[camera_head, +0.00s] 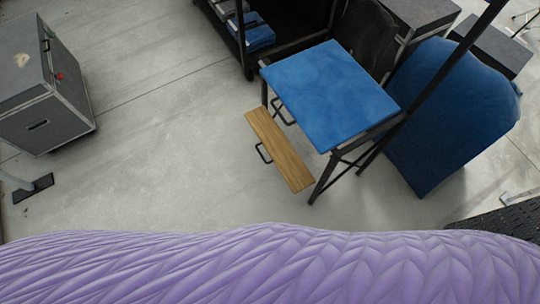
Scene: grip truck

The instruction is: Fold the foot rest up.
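The foot rest (279,149) is a narrow wooden board in the head view, right of the middle. It sticks out flat in front of a chair, low down, with a dark metal loop at its left edge. The chair has a blue seat (330,93) and a dark frame. The hinge of the foot rest is hidden under the seat. Neither of my grippers shows in this view.
A grey flight case (43,85) stands at the left, with a light stand foot below it. A large blue covered object (447,120) stands right of the chair. A dark cart (262,55) is behind. The floor left of the foot rest is clear.

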